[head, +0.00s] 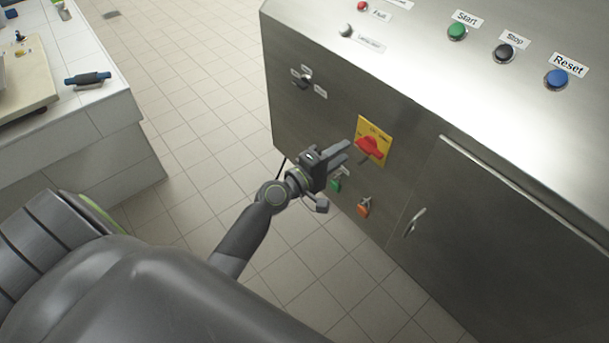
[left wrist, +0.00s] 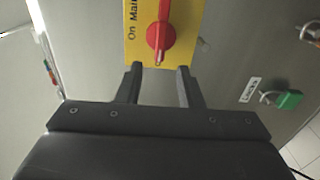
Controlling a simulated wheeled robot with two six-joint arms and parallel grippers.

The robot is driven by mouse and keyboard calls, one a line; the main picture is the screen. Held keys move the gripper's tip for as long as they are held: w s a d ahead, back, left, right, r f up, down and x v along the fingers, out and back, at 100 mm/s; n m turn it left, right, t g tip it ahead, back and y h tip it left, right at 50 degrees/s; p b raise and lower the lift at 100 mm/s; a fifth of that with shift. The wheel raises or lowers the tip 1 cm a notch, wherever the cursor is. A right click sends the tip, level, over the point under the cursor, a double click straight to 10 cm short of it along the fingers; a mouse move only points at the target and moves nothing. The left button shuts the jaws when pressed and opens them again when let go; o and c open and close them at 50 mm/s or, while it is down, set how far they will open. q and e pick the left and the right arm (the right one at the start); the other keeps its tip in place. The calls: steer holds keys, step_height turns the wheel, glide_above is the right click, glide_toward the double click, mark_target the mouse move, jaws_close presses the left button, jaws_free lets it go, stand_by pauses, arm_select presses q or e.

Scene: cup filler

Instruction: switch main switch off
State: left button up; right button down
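The main switch is a red rotary knob (head: 370,147) on a yellow plate (head: 376,133), set on the front of the steel cabinet. In the left wrist view the red knob (left wrist: 160,36) shows at the top middle, its pointer along the picture's vertical. The yellow plate (left wrist: 134,50) there reads "On" and "Main". My left gripper (head: 341,152) is just in front of the switch, fingers toward it. In the left wrist view the left gripper (left wrist: 160,78) is open, its fingers apart below the knob, with nothing between them. My right gripper is in neither view.
A green tag (head: 336,185) and an orange tag (head: 364,207) hang below the switch. A black selector switch (head: 305,82) is to its left. A cabinet door handle (head: 414,222) sticks out at right. Start (head: 457,31), Stop (head: 504,53) and Reset (head: 557,78) buttons are on top.

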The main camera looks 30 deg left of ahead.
arm_select(q)
steer(key=b+v, duration=0.2)
steer(key=v, duration=1)
steer(key=shift+s, duration=0.25)
steer(key=shift+a, duration=0.1)
steer(key=s+a+f+m+g+y, duration=0.2)
steer(key=s+f+g, duration=0.1)
steer(key=f, duration=0.8)
steer(key=s+a+f+m+g+y+p, duration=0.1)
steer(key=s+a+f+g+y, duration=0.15)
steer(key=f, duration=0.75)
steer(key=s+a+f+m+g+y, duration=0.1)
steer(key=s+a+f+m+g, duration=0.15)
steer(key=f, duration=0.85)
steer(key=s+f+m+g, duration=0.2)
steer(key=s+f, duration=0.3)
steer(key=s, duration=0.4)
steer(key=s+d+f+m+g+y+p, duration=0.1)
steer(key=s+f+m+g, duration=0.2)
steer(key=s+f, duration=0.3)
steer(key=s+f+m+g, duration=0.2)
steer(key=s+f, duration=0.3)
steer(key=s, duration=0.8)
steer(key=shift+d+f+m+g+y, duration=0.25)
steer(key=shift+d+m+g+y, duration=0.15)
steer(key=shift+m, duration=0.25)
